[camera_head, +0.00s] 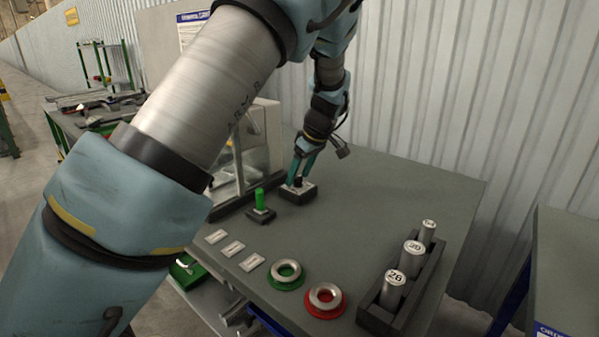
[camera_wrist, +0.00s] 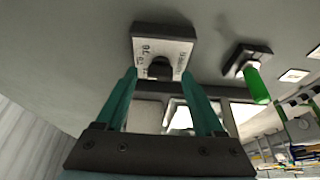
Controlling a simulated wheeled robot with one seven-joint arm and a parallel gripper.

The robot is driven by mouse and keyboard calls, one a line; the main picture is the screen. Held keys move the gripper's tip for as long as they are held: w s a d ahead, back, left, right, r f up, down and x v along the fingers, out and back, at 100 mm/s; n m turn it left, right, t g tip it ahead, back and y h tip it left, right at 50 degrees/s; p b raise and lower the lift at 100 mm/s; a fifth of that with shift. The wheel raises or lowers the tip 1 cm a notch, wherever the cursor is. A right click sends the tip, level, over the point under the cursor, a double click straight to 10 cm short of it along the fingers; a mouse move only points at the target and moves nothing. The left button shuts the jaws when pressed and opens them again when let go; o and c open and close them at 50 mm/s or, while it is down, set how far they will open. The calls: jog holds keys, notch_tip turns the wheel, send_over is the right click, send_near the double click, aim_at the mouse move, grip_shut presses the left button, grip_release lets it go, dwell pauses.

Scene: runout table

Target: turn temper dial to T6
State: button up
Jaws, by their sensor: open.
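The temper dial is a black knob on a small dark box with a pale marked face (camera_head: 309,192), at the back of the grey table. In the wrist view the dial's knob (camera_wrist: 160,68) lies between my fingertips, with printed marks around it too small to read surely. My gripper (camera_head: 302,170) has teal fingers and is open, pointing down at the dial. In the wrist view my gripper (camera_wrist: 159,75) has one finger on each side of the knob, with gaps visible. I cannot tell where the dial points.
A green lever (camera_head: 261,200) on a dark base stands left of the dial. A green ring (camera_head: 285,283), a red ring (camera_head: 325,312) and a dark rack (camera_head: 425,285) with three numbered cylinders lie nearer the front. The table right of the dial is clear.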

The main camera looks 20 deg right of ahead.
grip_shut()
dwell(0.5)
